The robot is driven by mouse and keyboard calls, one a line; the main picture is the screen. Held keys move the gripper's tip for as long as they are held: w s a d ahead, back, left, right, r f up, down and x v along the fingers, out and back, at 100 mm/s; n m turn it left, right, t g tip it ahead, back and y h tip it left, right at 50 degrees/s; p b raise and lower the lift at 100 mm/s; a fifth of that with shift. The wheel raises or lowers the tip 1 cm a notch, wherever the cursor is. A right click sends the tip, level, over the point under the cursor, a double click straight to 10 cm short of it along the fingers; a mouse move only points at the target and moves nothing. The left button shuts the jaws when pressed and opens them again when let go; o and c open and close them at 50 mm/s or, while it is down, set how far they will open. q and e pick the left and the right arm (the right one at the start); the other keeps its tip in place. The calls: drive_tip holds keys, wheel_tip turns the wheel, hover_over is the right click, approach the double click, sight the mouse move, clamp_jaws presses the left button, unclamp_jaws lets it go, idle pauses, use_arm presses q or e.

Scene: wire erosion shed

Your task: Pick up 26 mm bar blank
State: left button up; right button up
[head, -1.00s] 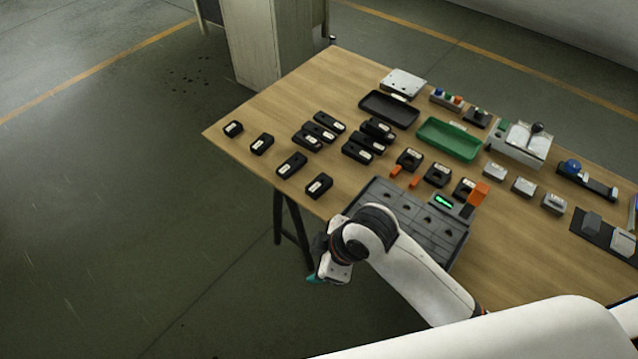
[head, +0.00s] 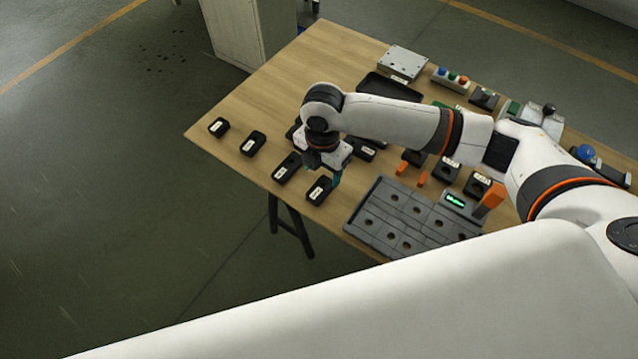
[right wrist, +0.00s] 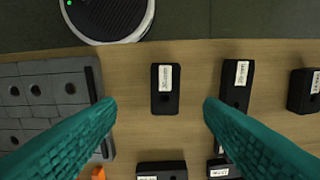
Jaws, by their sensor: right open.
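Several black blocks with white labels lie on the wooden table; the labels are too small to read surely, so I cannot tell which is the 26 mm bar blank. My right gripper (head: 322,172) is over the table's front-left part, open and empty. In the right wrist view its teal fingers (right wrist: 160,108) are spread wide. One black block (right wrist: 165,92) lies between them in the picture, below and apart from them. It appears to be the front block (head: 320,190) beside the grey tray in the head view. My left gripper is not in view.
The grey holed tray (head: 362,218) is right of the front block. Other labelled blocks (right wrist: 237,85) lie close by, some hidden under my arm. Orange pieces (head: 422,179) are behind the tray.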

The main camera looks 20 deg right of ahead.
sight(320, 188)
wheel_tip(320, 188, down, 2)
drive_tip(key=shift+f, duration=0.2)
drive_tip(key=shift+w+f, duration=0.2)
drive_tip(key=shift+f, duration=0.15)
wheel_tip(320, 188, down, 4)
drive_tip(key=shift+w+a+f+p, duration=0.1)
drive_tip(key=shift+w+p, duration=0.05)
drive_tip(key=shift+p, duration=0.4)
drive_tip(key=shift+f, duration=0.5)
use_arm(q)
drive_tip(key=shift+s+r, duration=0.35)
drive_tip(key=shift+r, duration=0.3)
use_arm(e)
drive_tip(key=shift+w, duration=0.1)
clamp_jaws()
